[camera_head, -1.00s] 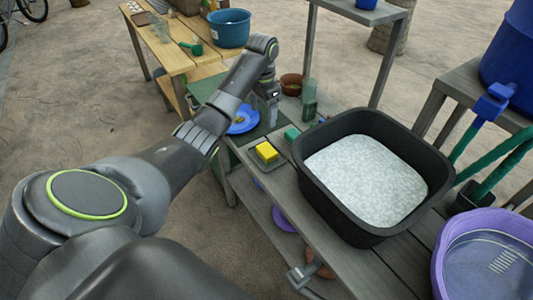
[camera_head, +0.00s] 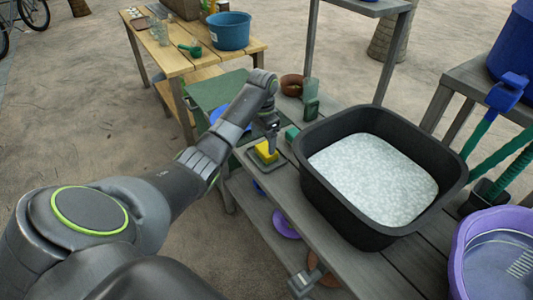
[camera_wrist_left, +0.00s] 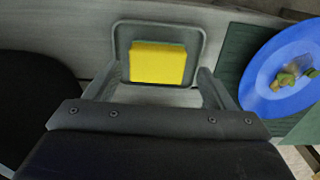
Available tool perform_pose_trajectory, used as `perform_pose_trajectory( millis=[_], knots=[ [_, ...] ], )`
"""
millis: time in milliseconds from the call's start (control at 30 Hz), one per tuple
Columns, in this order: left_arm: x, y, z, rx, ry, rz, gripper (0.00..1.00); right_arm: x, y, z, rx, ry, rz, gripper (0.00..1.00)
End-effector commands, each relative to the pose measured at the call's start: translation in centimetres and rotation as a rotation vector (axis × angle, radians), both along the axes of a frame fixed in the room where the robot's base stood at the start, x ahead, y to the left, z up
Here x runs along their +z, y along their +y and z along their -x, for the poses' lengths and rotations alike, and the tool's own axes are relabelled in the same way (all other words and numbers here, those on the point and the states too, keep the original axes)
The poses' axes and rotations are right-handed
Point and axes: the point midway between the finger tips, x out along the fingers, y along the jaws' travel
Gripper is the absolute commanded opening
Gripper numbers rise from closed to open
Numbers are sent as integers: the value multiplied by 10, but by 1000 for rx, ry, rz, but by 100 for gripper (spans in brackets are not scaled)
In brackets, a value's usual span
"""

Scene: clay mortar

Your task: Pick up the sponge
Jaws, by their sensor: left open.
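The sponge (camera_head: 266,152) is a yellow block with a green layer at its edge. It lies in a small grey tray (camera_head: 255,160) on the grey wooden counter. In the left wrist view the sponge (camera_wrist_left: 158,63) sits in the tray (camera_wrist_left: 118,45), ahead of and between my fingers. My left gripper (camera_head: 270,146) is above the sponge in the head view. The left wrist view shows its two fingers (camera_wrist_left: 157,85) spread apart, with nothing held between them. My right gripper is in neither view.
A large black tub (camera_head: 300,150) of whitish contents stands right of the tray. A blue plate (camera_wrist_left: 262,85) with food scraps lies beside the tray. A green block (camera_head: 291,134) and a green-based glass (camera_head: 311,105) are close by.

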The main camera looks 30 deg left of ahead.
Motion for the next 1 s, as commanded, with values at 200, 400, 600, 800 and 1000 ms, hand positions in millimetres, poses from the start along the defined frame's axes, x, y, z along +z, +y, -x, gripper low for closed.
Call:
perform_pose_trajectory(
  millis=[200, 400, 600, 800, 1000],
  knots=[
    [-34, -3, 4, 1, 4, 3, 76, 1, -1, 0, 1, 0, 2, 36],
    [-50, -2, 4, 0, 3, 0, 76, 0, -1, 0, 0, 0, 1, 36],
    [-50, -2, 4, 0, 2, 0, 76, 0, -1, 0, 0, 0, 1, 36],
    [-50, -2, 4, 0, 2, 0, 52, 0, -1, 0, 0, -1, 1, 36],
    [-49, -2, 4, 0, 1, 1, 43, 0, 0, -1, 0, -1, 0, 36]
  ],
)
